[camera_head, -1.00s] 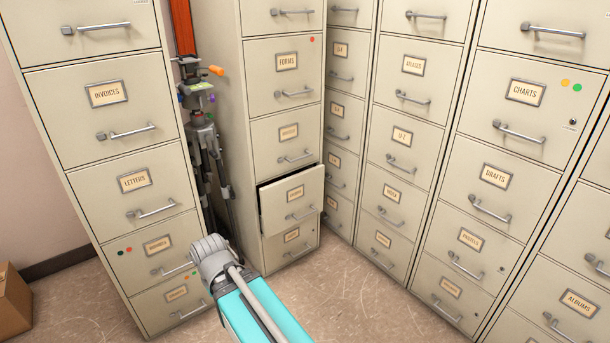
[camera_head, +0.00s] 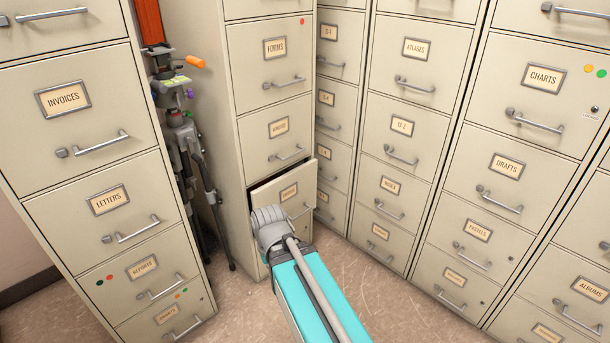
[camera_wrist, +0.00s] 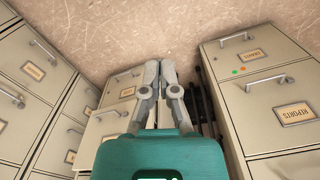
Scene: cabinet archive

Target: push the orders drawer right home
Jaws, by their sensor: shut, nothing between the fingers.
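One drawer (camera_head: 296,187) in the middle cabinet, second from the bottom, stands partly out; its label is too small to read surely, but it is the only open drawer in view. Its dark inside shows along the top edge. My arm covers its lower left front in the head view, and my gripper is hidden there. In the wrist view my gripper (camera_wrist: 161,66) is shut and empty, its fingertips together. A drawer front with a handle (camera_wrist: 105,122) lies left of the fingers there, apparently the open one. I cannot tell whether the fingers touch it.
The cabinet with INVOICES (camera_head: 64,98) and LETTERS stands at left. A tripod (camera_head: 190,140) with an orange handle fills the gap beside the middle cabinet. More closed cabinets, with ATLASES (camera_head: 416,48) and CHARTS, stand at right. Bare floor (camera_head: 385,305) lies in front.

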